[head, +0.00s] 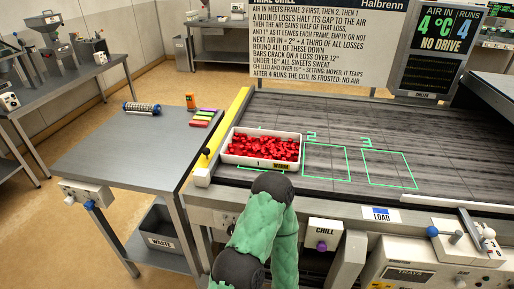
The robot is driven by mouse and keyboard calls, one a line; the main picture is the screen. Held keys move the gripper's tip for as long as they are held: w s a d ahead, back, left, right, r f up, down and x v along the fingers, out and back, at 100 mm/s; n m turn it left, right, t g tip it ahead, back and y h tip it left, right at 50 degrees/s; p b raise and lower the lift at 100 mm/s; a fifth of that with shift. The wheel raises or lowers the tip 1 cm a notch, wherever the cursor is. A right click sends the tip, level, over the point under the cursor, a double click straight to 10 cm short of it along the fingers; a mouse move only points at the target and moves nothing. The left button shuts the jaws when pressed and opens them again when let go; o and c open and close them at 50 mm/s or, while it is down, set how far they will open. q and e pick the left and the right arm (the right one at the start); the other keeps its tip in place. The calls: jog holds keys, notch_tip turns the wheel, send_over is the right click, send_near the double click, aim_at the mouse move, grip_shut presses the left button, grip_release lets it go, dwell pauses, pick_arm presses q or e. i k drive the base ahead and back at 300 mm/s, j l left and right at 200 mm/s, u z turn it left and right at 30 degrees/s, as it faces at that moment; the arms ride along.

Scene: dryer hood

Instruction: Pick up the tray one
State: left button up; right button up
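Tray one (238,159) is a white tray with a "1" on its front and a small yellow tag. It is filled with red pieces and sits at the left end of the dark, streaked bed (320,110). Part of a green outline shows below its front edge. One of my green-sleeved arms rises from the bottom centre and bends just in front of the tray, seemingly apart from it. No gripper fingers show in the head view.
Green frames 2 (327,174) and 3 (390,184) are empty. A yellow bar (232,118) and black knob (207,152) stand left of the tray. The left steel table (125,160) is mostly clear. CHILL (324,231) and LOAD (381,214) controls line the front.

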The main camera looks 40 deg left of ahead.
aim_at(256, 148)
jog(key=u, duration=1.45)
